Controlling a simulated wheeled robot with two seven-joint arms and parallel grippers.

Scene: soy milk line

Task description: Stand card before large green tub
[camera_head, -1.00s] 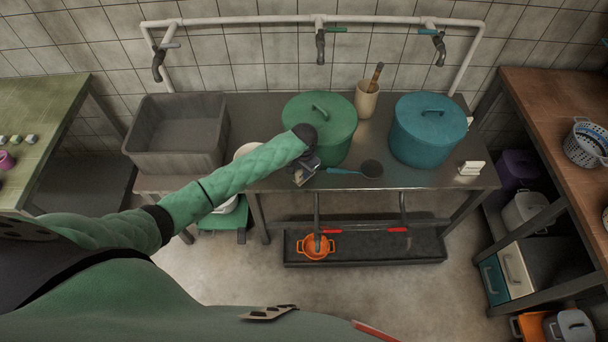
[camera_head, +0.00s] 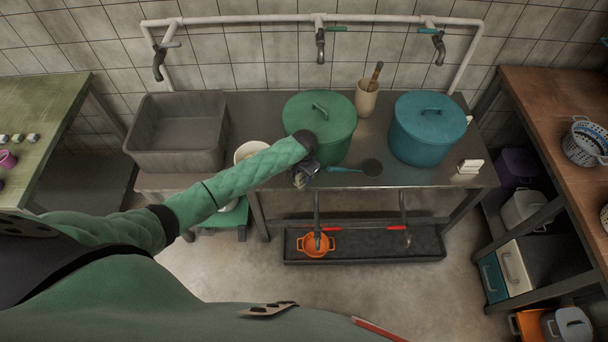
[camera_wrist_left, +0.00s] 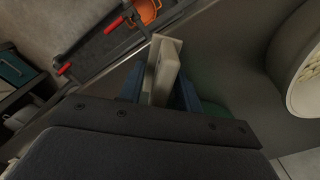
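The large green tub (camera_head: 320,117), with a green lid and handle, stands on the steel table, left of a blue tub. My left gripper (camera_head: 304,176) is just in front of it, at the table's front edge. In the left wrist view my left gripper (camera_wrist_left: 160,90) has its blue fingers on both sides of a pale beige card (camera_wrist_left: 166,66) and is shut on it. The card's lower part is hidden between the fingers. In the head view the card is too small and covered to make out well. My right gripper is not in view.
A blue ladle (camera_head: 371,168) lies just right of my left gripper. The blue tub (camera_head: 428,130), a white card stand (camera_head: 470,167) and a beige cup (camera_head: 366,99) are further right and back. A grey basin (camera_head: 178,133) and a pale bowl (camera_head: 243,151) are left.

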